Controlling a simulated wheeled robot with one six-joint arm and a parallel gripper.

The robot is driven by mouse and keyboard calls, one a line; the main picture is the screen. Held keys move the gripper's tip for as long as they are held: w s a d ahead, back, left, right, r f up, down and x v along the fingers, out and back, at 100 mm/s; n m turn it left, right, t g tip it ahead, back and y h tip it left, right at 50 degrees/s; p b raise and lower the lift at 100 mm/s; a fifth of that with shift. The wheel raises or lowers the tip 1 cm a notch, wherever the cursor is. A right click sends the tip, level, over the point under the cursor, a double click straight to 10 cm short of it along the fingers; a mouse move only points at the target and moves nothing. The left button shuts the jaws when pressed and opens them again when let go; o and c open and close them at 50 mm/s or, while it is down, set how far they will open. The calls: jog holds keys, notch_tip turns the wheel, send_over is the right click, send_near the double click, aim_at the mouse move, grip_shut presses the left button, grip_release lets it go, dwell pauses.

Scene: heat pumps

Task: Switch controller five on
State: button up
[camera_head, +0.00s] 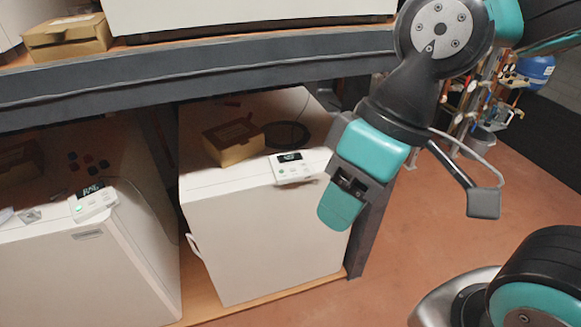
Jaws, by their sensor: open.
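Two small white controllers with dark displays and buttons sit on the front top edges of white heat pump units. The left controller (93,203) has a lit display and a green light. The right controller (291,168) also has a lit display, with a small greenish mark among its buttons. Its display text is too small to read. No number that marks controller five is legible. My gripper (345,199), teal and dark, is open and empty, just right of the right controller in the picture. Its fingers point down in front of the unit, and I cannot tell the depth gap.
A dark shelf beam (200,82) runs above both units, with another white unit (240,12) on it. Cardboard boxes lie on the right unit (233,140) and upper shelf (68,38). A dark post stands behind my gripper. Reddish floor (430,230) is open at right.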

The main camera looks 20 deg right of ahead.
dwell(0.9)
grip_shut()
dwell(1.6)
